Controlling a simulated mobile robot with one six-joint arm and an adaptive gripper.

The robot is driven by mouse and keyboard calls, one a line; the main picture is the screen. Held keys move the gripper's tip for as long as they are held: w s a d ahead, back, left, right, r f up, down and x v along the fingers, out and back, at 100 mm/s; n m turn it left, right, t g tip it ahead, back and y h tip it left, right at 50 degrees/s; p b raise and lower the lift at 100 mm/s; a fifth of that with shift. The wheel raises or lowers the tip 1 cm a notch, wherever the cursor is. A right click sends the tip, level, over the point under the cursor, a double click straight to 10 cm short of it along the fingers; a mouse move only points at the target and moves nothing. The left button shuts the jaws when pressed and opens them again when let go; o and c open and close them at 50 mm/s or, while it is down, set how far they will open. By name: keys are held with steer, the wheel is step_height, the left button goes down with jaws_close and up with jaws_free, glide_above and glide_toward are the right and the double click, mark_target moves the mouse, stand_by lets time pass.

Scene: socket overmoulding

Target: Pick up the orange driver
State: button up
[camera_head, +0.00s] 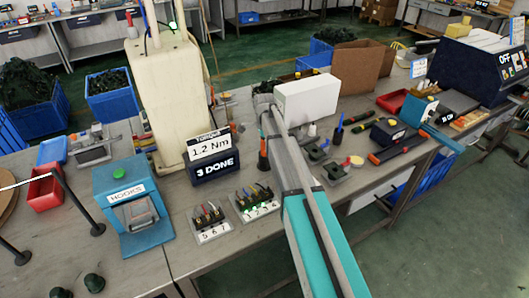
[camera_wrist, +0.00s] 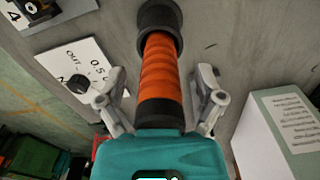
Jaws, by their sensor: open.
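The orange driver (camera_wrist: 160,72) has a ribbed orange handle with black ends. In the wrist view it runs down the middle of the picture, between the two grey jaws of my gripper (camera_wrist: 160,100). The jaws are spread, one on each side of the handle, and show gaps to it. The driver's lower end is hidden behind the teal body of my gripper. In the head view my arm reaches over the bench and my gripper is hard to make out. A small dark and orange upright thing (camera_head: 263,152) stands left of the arm; I cannot tell if it is the driver.
A white box (camera_head: 306,98) stands near the arm's far end. A white labelled card (camera_wrist: 72,62) with a black knob lies left in the wrist view. Numbered holders (camera_head: 256,204), a torque display (camera_head: 214,168) and a blue hooks box (camera_head: 130,205) stand left on the bench.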

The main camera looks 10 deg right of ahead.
steer(key=shift+f, duration=0.2)
stand_by(0.5)
jaws_close()
stand_by(0.4)
